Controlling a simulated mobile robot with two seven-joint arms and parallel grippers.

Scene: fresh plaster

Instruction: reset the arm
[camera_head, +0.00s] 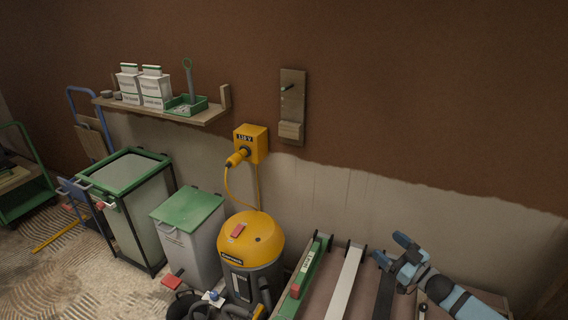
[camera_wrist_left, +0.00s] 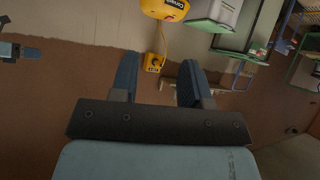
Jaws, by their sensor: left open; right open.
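My right gripper (camera_head: 389,248) is at the lower right of the head view, its blue fingers apart and nothing visible between them. It is in front of the wall, above the bench with long bars on it. It also shows at the left edge of the left wrist view (camera_wrist_left: 22,51). My left gripper (camera_wrist_left: 159,65) shows only in the left wrist view, which looks upside down. Its two dark blue fingers are spread and empty. The yellow socket box (camera_wrist_left: 154,62) shows in the gap between them, some way off.
The bench (camera_head: 335,283) carries a green bar (camera_head: 307,270) and a white bar (camera_head: 343,284). A yellow vacuum (camera_head: 250,240) stands beside it, plugged into the yellow wall box (camera_head: 251,144). Lidded bins (camera_head: 190,212) stand left, below a shelf (camera_head: 180,116). The upper right wall is bare.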

